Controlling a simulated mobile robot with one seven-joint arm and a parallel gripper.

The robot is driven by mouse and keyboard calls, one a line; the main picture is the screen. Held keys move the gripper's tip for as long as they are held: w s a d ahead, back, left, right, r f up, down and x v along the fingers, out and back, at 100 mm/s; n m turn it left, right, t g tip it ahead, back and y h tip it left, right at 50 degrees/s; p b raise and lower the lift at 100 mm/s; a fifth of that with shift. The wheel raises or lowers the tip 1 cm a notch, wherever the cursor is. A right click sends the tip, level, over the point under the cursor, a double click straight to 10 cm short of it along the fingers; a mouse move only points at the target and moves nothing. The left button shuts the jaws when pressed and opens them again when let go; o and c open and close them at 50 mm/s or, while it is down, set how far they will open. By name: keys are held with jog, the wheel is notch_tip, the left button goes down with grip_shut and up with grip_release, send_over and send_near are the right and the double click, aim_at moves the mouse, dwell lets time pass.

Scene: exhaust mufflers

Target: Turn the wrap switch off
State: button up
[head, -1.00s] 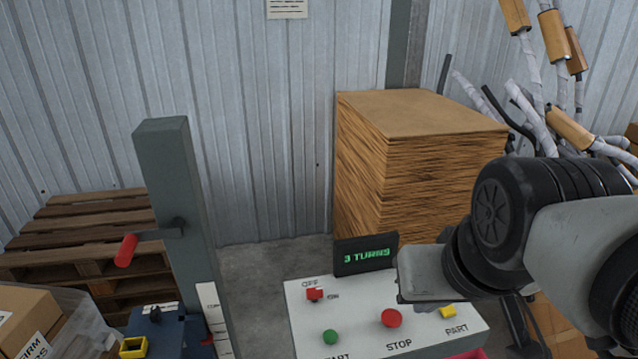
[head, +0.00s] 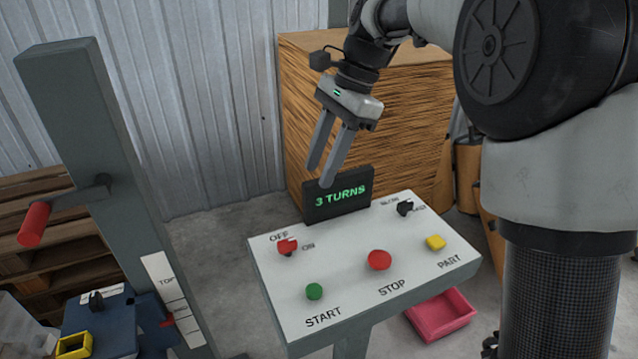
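The control panel (head: 340,255) has a white sloping top. A red switch (head: 287,246) at its upper left has OFF printed above it and ON to its right. I cannot tell clearly which label it points to. My gripper (head: 320,177) hangs over the back of the panel, in front of the display, up and to the right of the red switch. Its two fingers point down with a gap between them, open and empty. The display (head: 337,199) reads "3 TURNS" in green.
The panel also carries a green START button (head: 314,291), a red STOP button (head: 379,260), a yellow PART button (head: 436,242) and a black switch (head: 405,208). A grey post (head: 95,150) with a red-handled crank (head: 34,224) stands left. A pink bin (head: 441,315) sits below right.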

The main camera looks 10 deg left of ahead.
aim_at(288, 241)
jog(key=shift+m, duration=0.4)
jog(key=b+x, duration=0.1)
jog(key=x, duration=0.5)
jog(key=b+x, duration=0.1)
jog(key=x, duration=0.5)
jog(key=w+b+x, duration=0.1)
jog(key=x, duration=0.5)
jog(key=shift+s+a+f+b, duration=0.1)
jog(key=shift+a+f+b, duration=0.2)
jog(key=shift+a+f, duration=0.05)
grip_shut()
